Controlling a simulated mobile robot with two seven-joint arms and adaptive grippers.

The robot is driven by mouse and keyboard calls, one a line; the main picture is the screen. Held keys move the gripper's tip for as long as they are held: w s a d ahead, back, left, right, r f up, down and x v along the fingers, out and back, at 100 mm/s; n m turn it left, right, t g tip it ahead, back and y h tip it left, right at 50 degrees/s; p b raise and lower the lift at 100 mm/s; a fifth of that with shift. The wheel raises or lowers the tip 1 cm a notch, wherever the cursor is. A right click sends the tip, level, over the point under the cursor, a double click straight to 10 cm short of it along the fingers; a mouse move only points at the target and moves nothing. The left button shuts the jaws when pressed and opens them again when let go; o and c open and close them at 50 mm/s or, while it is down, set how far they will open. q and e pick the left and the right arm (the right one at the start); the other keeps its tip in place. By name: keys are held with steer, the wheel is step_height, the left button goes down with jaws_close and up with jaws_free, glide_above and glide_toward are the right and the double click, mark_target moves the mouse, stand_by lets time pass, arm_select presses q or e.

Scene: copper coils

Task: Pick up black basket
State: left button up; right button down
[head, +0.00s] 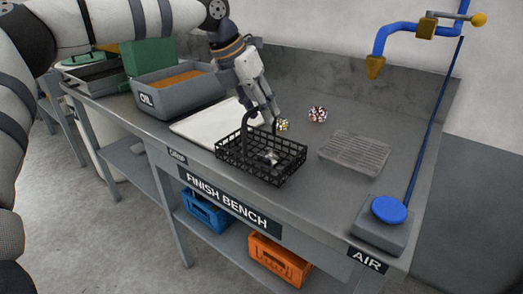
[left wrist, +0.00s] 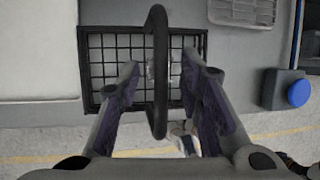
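The black wire basket (head: 288,172) stands on the grey bench near its front edge, with a small silvery piece (head: 271,156) inside. In the left wrist view the basket (left wrist: 92,98) lies below my gripper, and its arched black handle (left wrist: 157,30) rises between my two fingers. My left gripper (head: 262,112) is above the basket, pointing down. In the left wrist view its fingers (left wrist: 160,72) are spread on either side of the handle, with a gap on both sides. My right gripper is in neither view.
A white board (head: 195,126) lies left of the basket, with a grey OIL bin (head: 160,95) beyond. A clear ribbed tray (head: 354,152) and a blue button (head: 389,209) are to the right. Red-and-white (head: 318,114) and yellowish (head: 283,124) small objects lie behind.

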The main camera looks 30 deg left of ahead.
arm_select(q)
steer(key=shift+f, duration=0.1)
stand_by(0.7)
jaws_close()
